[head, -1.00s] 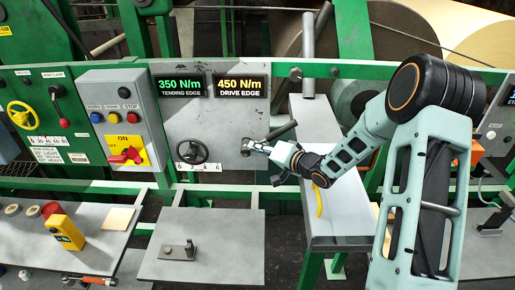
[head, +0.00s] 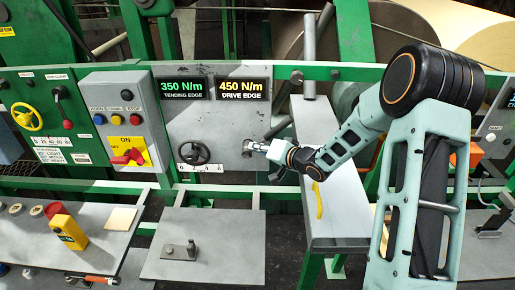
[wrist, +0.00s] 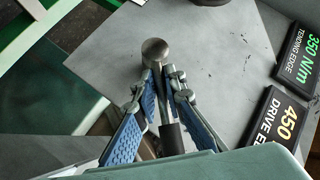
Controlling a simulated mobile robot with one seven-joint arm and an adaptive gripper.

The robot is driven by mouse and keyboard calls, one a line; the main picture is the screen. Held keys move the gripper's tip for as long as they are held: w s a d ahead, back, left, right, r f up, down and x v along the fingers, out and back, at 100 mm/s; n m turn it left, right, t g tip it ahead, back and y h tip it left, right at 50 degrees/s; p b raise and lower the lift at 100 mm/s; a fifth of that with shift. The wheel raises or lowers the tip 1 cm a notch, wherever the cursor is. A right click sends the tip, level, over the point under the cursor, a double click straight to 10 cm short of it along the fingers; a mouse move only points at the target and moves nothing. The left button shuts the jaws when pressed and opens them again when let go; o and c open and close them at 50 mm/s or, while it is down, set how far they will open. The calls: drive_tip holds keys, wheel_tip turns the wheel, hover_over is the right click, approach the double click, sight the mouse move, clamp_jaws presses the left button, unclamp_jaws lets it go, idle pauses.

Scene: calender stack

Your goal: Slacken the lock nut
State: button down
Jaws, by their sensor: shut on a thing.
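The lock nut appears to be the round steel head (wrist: 155,52) by the grey panel in the wrist view. It also shows in the head view (head: 248,147), right of the black handwheel (head: 194,152). A steel rod (wrist: 162,95) runs from the head to a dark grip (wrist: 172,138); the grip also slants up to the right in the head view (head: 279,127). My gripper (wrist: 168,82) has its two blue-padded fingers around the rod just below the head and is shut on it. The exact contact is partly hidden by the fingers.
Two tension displays (head: 184,88) (head: 242,89) sit above on the grey panel. Below, a grey shelf (head: 210,255) carries a small metal bracket (head: 178,251).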

drive_tip(key=shift+r, duration=0.1)
drive_tip(key=shift+a+h, duration=0.15)
drive_tip(key=shift+h, duration=0.25)
drive_tip(key=shift+r+n+p, duration=0.15)
drive_tip(key=shift+n+p, duration=0.15)
drive_tip(key=shift+a+g+h, duration=0.15)
drive_tip(key=shift+g+h, duration=0.15)
drive_tip(key=shift+h, duration=0.1)
drive_tip(key=shift+r, duration=0.1)
drive_tip(key=shift+a+r+n+h, duration=0.1)
drive_tip(key=shift+a+n+h, duration=0.1)
drive_tip(key=shift+n+h, duration=0.15)
drive_tip(key=shift+a+n+h+b, duration=0.15)
drive_tip(key=shift+n+h+b, duration=0.1)
drive_tip(key=shift+h+b, duration=0.1)
